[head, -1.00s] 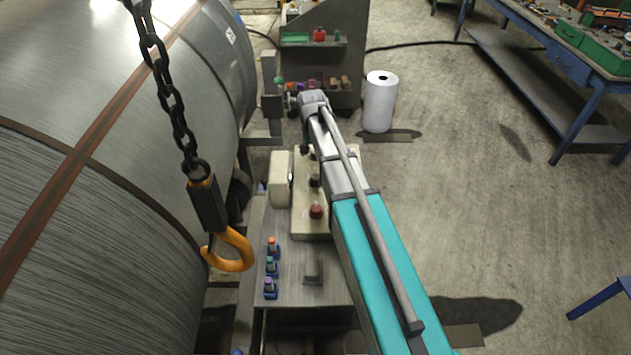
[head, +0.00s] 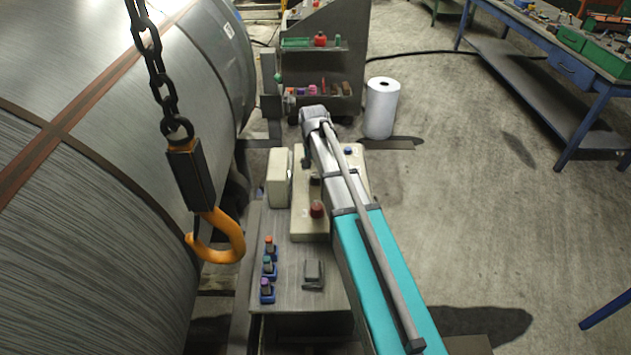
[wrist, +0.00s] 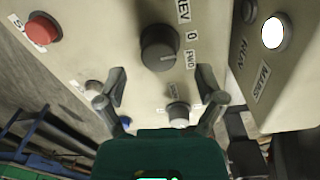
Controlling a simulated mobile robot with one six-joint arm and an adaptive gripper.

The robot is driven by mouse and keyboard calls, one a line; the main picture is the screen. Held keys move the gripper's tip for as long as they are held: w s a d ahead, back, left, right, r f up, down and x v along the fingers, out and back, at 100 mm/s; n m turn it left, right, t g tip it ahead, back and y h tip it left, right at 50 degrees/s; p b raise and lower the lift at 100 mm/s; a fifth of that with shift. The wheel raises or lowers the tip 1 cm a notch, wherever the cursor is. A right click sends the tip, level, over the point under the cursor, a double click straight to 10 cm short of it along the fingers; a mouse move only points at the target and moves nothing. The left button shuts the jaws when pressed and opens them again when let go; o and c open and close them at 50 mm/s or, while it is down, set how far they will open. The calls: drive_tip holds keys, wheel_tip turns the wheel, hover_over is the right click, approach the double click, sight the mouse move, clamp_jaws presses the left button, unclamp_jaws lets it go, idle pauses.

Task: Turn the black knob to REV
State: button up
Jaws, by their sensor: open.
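The black knob (wrist: 160,47) sits on a cream control panel in the wrist view. The labels REV (wrist: 184,11), 0 and FWD (wrist: 191,58) run down its right side. A pale mark on the knob appears to point toward the FWD side. My gripper (wrist: 161,74) is open and empty, with one finger to each side below the knob, apart from it. In the head view the cream control box (head: 308,226) stands on a grey stand. My arm covers part of the box there, and my fingers cannot be made out.
A red button (wrist: 43,28) and small grey knobs (wrist: 178,113) share the panel. A raised cream box (wrist: 290,90) with a white button stands at right. In the head view a chain hook (head: 218,238) hangs left of my arm, before a large metal coil (head: 90,220).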

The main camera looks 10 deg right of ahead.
sight(315, 174)
drive_tip(key=shift+f+b, duration=1.5)
drive_tip(key=shift+f, duration=0.35)
drive_tip(key=c, duration=1.1)
